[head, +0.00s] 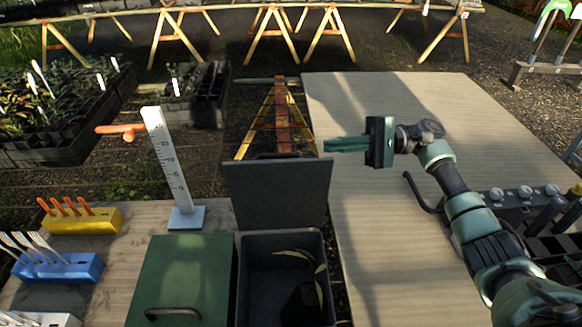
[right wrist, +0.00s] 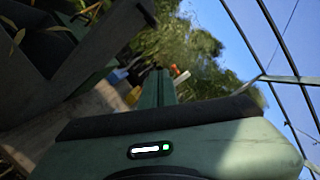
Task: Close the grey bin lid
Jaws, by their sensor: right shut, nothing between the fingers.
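The grey bin (head: 284,240) stands open at the lower middle of the head view, with a few yellowish leaves and a dark shape inside. Its lid (head: 278,190) stands up, hinged at the bin's far side. My right gripper (head: 326,145) is shut and empty. In the head view its tips show just above and right of the lid's top right corner, pointing left. Whether it touches the lid I cannot tell. In the right wrist view the shut fingers (right wrist: 160,88) point away, with a dark bin-like form (right wrist: 50,45) at the upper left. My left gripper is not in view.
A green box (head: 183,275) with a handle stands left of the bin. Behind it is a white height gauge (head: 165,160) with an orange pointer. Yellow (head: 80,220) and blue (head: 58,268) blocks hold tools at left. The wooden table (head: 400,270) right of the bin is largely clear.

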